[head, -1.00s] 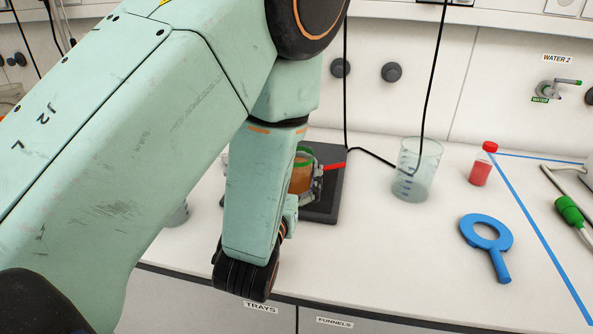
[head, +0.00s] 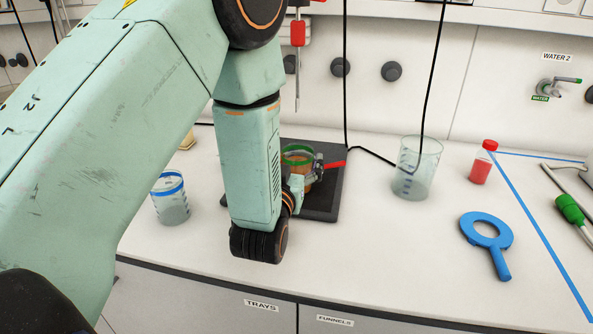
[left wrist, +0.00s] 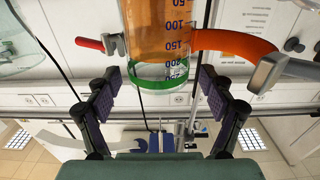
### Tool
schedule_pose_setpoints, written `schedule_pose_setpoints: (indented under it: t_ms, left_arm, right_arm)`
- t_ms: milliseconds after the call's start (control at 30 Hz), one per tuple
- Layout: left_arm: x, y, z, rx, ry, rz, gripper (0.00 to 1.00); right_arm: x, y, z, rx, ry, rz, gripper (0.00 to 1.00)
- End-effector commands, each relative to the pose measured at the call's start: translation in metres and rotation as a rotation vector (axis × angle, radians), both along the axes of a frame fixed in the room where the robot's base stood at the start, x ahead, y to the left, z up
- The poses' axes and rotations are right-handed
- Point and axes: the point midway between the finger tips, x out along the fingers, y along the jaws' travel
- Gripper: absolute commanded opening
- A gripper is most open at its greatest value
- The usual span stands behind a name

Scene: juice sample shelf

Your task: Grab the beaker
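A beaker of amber liquid with a green rim (head: 298,160) stands on a dark square plate (head: 322,207). My left gripper (head: 305,182) is low beside it and partly hides it. In the left wrist view the beaker appears upside down, its amber body (left wrist: 165,40) and green rim ahead of the fingers. My left gripper (left wrist: 160,100) is open there, one finger on each side with gaps to the glass. A clear beaker (head: 416,170) stands right of the plate, and a blue-rimmed beaker (head: 171,203) stands left of my arm. My right gripper is not in view.
A black cable hangs behind the plate. A red handle (head: 332,164) sticks out beside the amber beaker. The counter's front centre is clear.

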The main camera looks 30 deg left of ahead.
Motion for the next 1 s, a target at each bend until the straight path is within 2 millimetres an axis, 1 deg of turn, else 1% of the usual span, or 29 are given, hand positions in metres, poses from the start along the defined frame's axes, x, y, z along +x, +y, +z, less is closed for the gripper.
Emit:
schedule_pose_setpoints:
  t_ms: [33, 67, 667, 700, 1000]
  left_arm:
    - [-0.0001, 0.0000, 0.0000, 0.000, 0.000, 0.000, 0.73]
    - [-0.0001, 0.0000, 0.0000, 0.000, 0.000, 0.000, 0.71]
    - [0.0000, -0.0002, 0.0003, 0.000, -0.001, 0.000, 0.20]
    - [0.0004, -0.0002, 0.0013, 0.000, -0.004, 0.000, 0.19]
    - [0.0005, -0.0002, 0.0015, 0.000, -0.004, -0.001, 0.19]
  right_arm:
    - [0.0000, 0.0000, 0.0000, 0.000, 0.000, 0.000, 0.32]
    - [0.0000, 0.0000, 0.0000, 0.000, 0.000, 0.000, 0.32]
    - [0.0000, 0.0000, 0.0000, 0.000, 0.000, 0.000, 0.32]
    - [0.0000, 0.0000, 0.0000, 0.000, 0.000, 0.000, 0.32]
    - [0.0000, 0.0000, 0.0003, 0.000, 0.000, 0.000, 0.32]
